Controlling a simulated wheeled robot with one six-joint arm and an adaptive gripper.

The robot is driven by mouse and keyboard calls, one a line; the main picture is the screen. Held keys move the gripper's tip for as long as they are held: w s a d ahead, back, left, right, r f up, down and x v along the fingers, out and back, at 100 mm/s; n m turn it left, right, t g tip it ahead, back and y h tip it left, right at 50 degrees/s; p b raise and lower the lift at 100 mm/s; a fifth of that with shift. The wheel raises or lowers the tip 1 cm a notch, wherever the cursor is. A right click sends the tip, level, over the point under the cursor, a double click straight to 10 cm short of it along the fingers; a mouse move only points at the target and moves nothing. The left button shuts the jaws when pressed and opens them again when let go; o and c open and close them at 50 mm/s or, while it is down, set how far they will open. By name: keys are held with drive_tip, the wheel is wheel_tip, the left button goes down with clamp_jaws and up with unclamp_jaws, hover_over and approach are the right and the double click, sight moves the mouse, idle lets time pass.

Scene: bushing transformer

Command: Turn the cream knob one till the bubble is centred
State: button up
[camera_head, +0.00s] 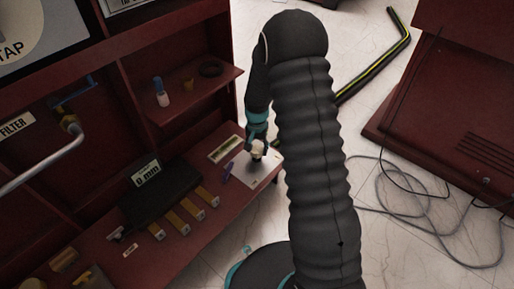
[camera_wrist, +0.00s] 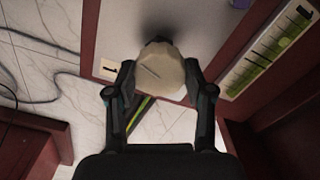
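The cream knob (camera_wrist: 160,70) is faceted, with a dark line on its face, and sits on a pale plate (camera_wrist: 205,30). A small label (camera_wrist: 107,68) with a dark mark is beside it. My gripper (camera_wrist: 160,80) has a finger on each side of the knob, and both fingers appear to touch it. In the head view my gripper (camera_head: 258,145) is over the knob (camera_head: 257,151) at the bench's right end. A green strip with tick marks (camera_wrist: 268,48) is right of the knob in the wrist view; I cannot make out a bubble in it.
Beside the plate on the red bench (camera_head: 205,235) are a black block with a "0 mm" sign (camera_head: 147,172) and several yellowish bars. A shelf (camera_head: 205,95) overhangs the bench. A striped pole (camera_head: 375,68) and grey cables (camera_head: 440,250) lie on the floor.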

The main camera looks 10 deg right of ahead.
drive_tip(key=shift+m, duration=0.4)
drive_tip(key=m, duration=1)
drive_tip(key=shift+s, duration=0.1)
drive_tip(key=m, duration=0.5)
drive_tip(key=shift+m, duration=0.4)
drive_tip(key=m, duration=0.4)
drive_tip(key=shift+f+m, duration=0.1)
drive_tip(key=shift+m, duration=0.3)
drive_tip(key=o, duration=1.2)
drive_tip(key=shift+c, duration=0.2)
